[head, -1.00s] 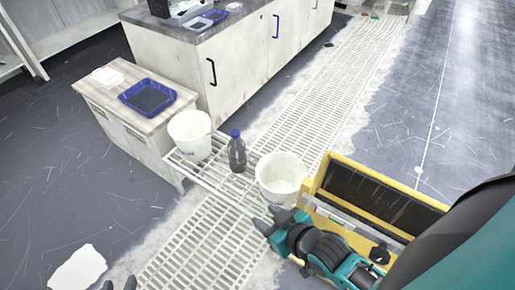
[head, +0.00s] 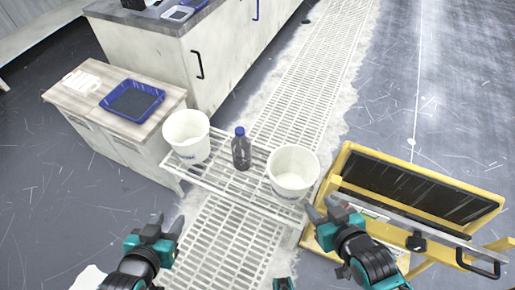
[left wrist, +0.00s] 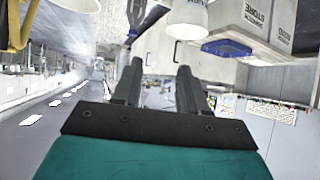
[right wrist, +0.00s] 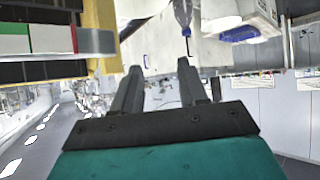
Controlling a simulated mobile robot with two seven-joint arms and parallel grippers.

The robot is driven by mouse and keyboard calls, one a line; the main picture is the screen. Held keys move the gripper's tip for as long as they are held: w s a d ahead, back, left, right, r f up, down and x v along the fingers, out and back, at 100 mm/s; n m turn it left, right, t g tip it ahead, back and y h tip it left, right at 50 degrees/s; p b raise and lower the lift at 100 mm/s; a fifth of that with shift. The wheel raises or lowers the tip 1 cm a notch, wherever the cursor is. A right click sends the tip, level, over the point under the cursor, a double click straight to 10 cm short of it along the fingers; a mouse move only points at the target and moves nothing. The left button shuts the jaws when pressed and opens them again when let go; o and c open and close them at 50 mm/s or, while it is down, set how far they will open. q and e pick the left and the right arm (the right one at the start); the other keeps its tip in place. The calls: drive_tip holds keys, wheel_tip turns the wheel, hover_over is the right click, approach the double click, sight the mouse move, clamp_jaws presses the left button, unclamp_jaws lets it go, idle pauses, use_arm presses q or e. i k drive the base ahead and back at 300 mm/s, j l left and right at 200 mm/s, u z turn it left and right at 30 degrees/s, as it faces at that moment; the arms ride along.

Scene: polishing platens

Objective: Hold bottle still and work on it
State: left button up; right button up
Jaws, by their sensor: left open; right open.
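A dark bottle with a blue cap (head: 241,150) stands upright on a white slatted rack (head: 225,187), between two white buckets. My left gripper (head: 165,226) is open and empty, in front of the rack and left of the bottle. My right gripper (head: 321,209) is open and empty, just in front of the right bucket (head: 292,171). Neither gripper touches the bottle. In the right wrist view the bottle (right wrist: 183,14) shows upside down above the fingers (right wrist: 157,82). The left wrist view shows the open left fingers (left wrist: 157,82).
The left bucket (head: 187,136) stands beside a wooden cabinet (head: 82,88) carrying a blue tray (head: 131,99). A yellow-framed cart (head: 410,163) is close to my right gripper. A long counter (head: 200,62) stands behind. Grating (head: 220,245) covers the floor in front.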

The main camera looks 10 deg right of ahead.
sight(240, 146)
drive_tip(key=i+j+z, duration=0.1)
drive_tip(key=j+z, duration=0.95)
drive_tip(key=j, duration=0.2)
drive_tip(key=i, duration=0.05)
